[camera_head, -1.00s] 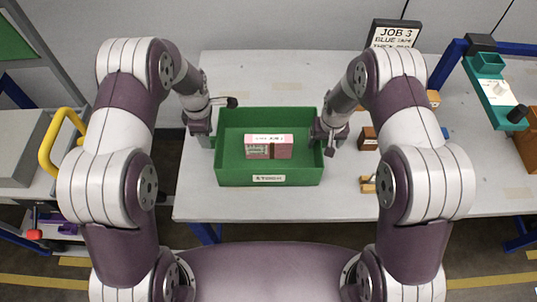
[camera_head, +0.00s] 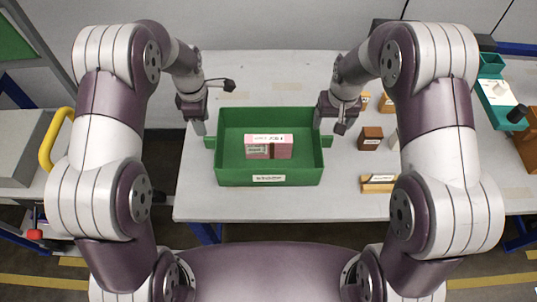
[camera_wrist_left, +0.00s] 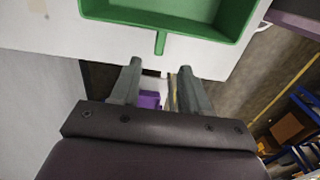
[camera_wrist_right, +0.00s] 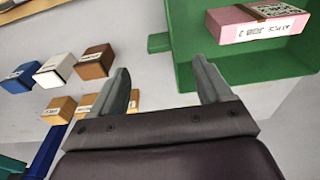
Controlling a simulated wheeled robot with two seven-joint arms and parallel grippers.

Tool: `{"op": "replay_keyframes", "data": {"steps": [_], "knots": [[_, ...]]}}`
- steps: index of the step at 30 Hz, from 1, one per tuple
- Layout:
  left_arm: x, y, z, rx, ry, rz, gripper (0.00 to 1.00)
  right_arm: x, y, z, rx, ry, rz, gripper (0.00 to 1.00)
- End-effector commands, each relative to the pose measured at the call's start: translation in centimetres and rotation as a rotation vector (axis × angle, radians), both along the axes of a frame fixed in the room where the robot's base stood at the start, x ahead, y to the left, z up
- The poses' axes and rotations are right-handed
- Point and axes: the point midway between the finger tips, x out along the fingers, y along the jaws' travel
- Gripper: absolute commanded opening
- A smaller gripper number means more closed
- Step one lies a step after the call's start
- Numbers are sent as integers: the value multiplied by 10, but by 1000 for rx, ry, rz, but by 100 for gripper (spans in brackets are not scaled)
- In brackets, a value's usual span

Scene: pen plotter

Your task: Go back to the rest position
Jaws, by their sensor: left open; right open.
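My left gripper (camera_head: 199,127) is open and empty, up and to the left of the green tray (camera_head: 268,179). In the left wrist view its two fingers (camera_wrist_left: 157,80) stand apart, with the tray's side handle (camera_wrist_left: 161,42) beyond the tips. My right gripper (camera_head: 329,125) is open and empty above the tray's right edge. In the right wrist view its fingers (camera_wrist_right: 160,78) are apart, with the tray's handle (camera_wrist_right: 159,42) beyond them. A pink box with a brown band (camera_head: 284,150) lies inside the tray; it also shows in the right wrist view (camera_wrist_right: 262,30).
Several small boxes stand on the table (camera_head: 215,203) right of the tray, among them a brown one (camera_head: 370,138) and a tan one (camera_head: 378,183). A green and white device (camera_head: 497,95) stands at the far right. A yellow-handled grey case (camera_head: 22,150) is at left.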

Motion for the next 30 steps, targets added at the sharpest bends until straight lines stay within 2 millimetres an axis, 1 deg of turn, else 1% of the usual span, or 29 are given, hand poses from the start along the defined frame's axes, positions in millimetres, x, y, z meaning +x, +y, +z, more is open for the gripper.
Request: {"op": "replay_keyframes", "data": {"steps": [15, 17, 19, 20, 21, 23, 24, 26, 27, 29, 30], "knots": [[0, 0, 0, 0, 0, -6, 45, 0, 0, 1, 0, -1, 0, 78], [0, 0, 0, 0, -2, -50, 45, 0, 0, 1, 0, -2, 2, 78], [2, 0, -1, 1, -14, -187, 45, 0, 0, 0, 0, -5, 7, 78], [-4, 0, -6, 0, -6, -276, 45, -6, 0, -4, -1, 8, 10, 78], [-16, 1, -11, -2, 11, -418, 45, -18, -1, -8, -2, 30, 14, 78], [-39, 1, -7, -7, 20, -668, 45, -41, -1, -3, -2, 55, 21, 78], [-57, 2, 1, -9, 18, -847, 45, -59, -2, 3, -2, 65, 26, 78], [-87, 4, 17, -8, 8, -1108, 45, -88, -4, 16, -1, 75, 32, 78], [-108, 5, 27, -3, 1, -1259, 45, -106, -5, 25, -1, 77, 34, 78], [-137, 7, 42, 10, -16, -1437, 45, -133, -7, 37, 0, 75, 35, 78], [-155, 8, 50, 19, -26, -1520, 45, -148, -8, 44, 0, 71, 35, 78]]}}
